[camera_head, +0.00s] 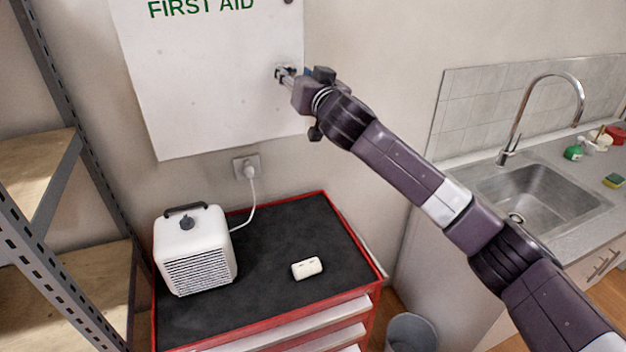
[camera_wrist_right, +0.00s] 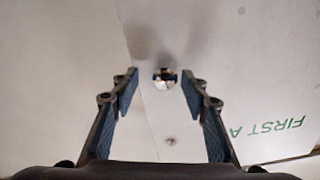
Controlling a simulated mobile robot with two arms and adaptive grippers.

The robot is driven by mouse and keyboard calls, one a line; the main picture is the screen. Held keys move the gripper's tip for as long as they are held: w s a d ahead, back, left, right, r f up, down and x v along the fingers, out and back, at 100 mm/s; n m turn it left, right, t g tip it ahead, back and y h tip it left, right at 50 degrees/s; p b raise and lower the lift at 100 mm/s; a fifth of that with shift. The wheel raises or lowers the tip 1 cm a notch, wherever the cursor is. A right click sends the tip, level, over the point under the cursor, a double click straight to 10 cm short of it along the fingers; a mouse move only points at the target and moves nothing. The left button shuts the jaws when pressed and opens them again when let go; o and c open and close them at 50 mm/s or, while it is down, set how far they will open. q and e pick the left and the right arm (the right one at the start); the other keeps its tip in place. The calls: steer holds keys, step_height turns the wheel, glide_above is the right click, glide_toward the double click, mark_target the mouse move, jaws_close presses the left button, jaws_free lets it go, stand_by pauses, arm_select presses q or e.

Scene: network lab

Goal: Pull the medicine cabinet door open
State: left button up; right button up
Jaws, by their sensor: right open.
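The white medicine cabinet (camera_head: 215,95) hangs on the wall at the top of the head view, with green "FIRST AID" lettering. Its door looks shut and also fills much of the right wrist view (camera_wrist_right: 225,85). My right gripper (camera_head: 284,74) is at the door's right edge. A small round fitting (camera_wrist_right: 170,141) sits below the knob in that view. My left gripper is not in view.
Below the cabinet stands a red tool chest (camera_head: 377,268) with a black top, a white heater-like box (camera_head: 196,250) and a small white object (camera_head: 307,268). Metal shelving (camera_head: 62,100) stands at left. A sink (camera_head: 540,195) is at right, with a bin (camera_head: 411,332) below.

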steer(key=a+b+v, duration=0.1)
steer(key=b+v, duration=0.3)
steer(key=v, duration=0.4)
steer(key=s+d+f+g+h, duration=0.1)
steer(key=s+d+f+g, duration=0.1)
steer(key=f, duration=1)
steer(key=s+d+f+g+h, duration=0.1)
steer(key=d+f, duration=0.1)
steer(key=f, duration=1.1)
steer(key=shift+s+f+g, duration=0.15)
steer(key=shift+s+g, duration=0.25)
steer(key=shift+b, duration=0.3)
steer(key=w+a+r+n+t+y+b, duration=0.1)
steer(key=w+a+r+n+t+b, duration=0.15)
steer(key=r, duration=1.05)
steer(key=w+a+r+n+t+y+b, duration=0.1)
steer(key=w+r+n+b, duration=0.15)
steer(key=r, duration=1.05)
steer(key=x, duration=0.1)
steer(key=p+x, duration=0.1)
steer(key=x, duration=0.1)
steer(key=p+x, duration=0.1)
steer(key=x, duration=0.1)
steer(key=shift+w+a, duration=0.15)
steer(key=shift+a, duration=0.2)
steer(key=shift+w+a+f+p, duration=0.15)
steer(key=shift+w+p, duration=0.2)
steer(key=shift+w, duration=0.2)
